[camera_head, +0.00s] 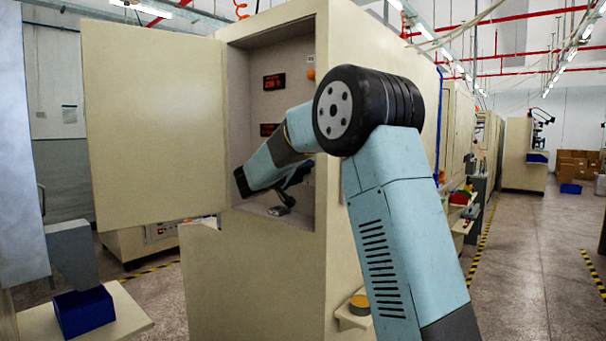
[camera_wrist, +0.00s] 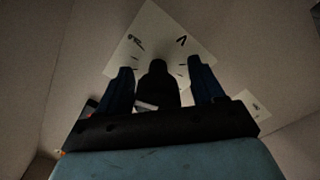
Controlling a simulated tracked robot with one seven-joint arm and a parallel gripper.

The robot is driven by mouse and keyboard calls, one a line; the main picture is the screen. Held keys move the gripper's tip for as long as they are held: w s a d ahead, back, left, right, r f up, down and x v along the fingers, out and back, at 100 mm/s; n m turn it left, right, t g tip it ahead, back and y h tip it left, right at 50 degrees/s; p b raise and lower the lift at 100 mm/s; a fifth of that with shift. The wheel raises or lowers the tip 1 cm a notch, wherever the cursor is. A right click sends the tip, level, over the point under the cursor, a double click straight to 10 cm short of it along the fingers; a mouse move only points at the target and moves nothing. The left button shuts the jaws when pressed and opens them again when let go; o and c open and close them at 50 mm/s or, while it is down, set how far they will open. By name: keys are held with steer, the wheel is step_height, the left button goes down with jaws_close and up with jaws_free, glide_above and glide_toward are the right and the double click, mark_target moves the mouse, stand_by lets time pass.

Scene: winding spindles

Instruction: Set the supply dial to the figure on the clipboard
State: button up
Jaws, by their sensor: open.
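In the wrist view, a dark, rounded dial knob (camera_wrist: 158,82) stands in front of a pale plate (camera_wrist: 155,38) with black marks on it. The marks are too small and dim to read as figures. My gripper (camera_wrist: 159,70) is open, with one blue finger on each side of the knob. I cannot tell whether the fingers touch it. In the head view my arm reaches into an open cabinet (camera_head: 265,237), and the dial cannot be made out there. I cannot identify the clipboard in either view.
The cabinet door (camera_head: 153,130) stands open at the left. Inside are a red-lit display (camera_head: 274,82) and a second display (camera_head: 267,129), partly behind my arm. A blue bin (camera_head: 85,312) is at lower left. The aisle (camera_head: 515,260) at right is clear.

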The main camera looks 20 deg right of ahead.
steer(key=c, duration=1)
steer(key=shift+c, duration=0.2)
steer(key=shift+f, duration=0.1)
steer(key=shift+n, duration=0.3)
steer(key=n, duration=2.3)
steer(key=shift+a, duration=0.15)
